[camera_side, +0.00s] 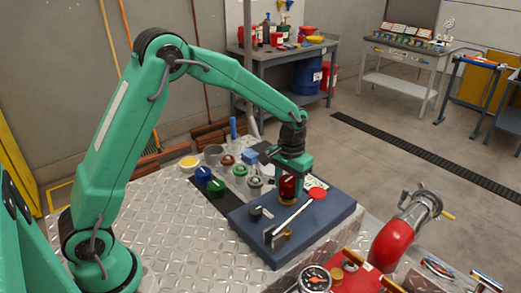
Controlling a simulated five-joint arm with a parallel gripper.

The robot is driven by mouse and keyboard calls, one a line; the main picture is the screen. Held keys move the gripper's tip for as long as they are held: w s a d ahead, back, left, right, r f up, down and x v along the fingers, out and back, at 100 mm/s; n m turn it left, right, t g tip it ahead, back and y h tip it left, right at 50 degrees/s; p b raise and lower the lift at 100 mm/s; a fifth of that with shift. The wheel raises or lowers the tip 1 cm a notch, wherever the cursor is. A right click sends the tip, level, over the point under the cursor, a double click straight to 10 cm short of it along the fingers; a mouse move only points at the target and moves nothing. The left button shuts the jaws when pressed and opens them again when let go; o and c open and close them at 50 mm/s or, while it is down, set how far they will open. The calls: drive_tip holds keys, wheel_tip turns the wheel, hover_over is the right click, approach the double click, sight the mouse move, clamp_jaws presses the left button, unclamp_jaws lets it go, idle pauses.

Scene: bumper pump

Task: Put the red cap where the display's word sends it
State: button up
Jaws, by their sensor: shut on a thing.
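My green gripper (288,176) points down over the dark blue block (335,215) and is shut on the red cap (287,187). The red cap is just above a brass-coloured piece (289,200) on the block; I cannot tell whether they touch.
Left of the block are blue caps (204,173) and several small jars, including a green-topped one (240,170). A red pump part (398,240) and a round gauge (314,279) stand at the front right. The metal tread plate (185,235) is clear at front left.

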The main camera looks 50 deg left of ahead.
drive_tip(key=shift+n, duration=1.9)
drive_tip(key=shift+n, duration=0.3)
drive_tip(key=n, duration=0.4)
drive_tip(key=shift+n, duration=0.3)
drive_tip(key=n, duration=0.3)
drive_tip(key=shift+n, duration=1.1)
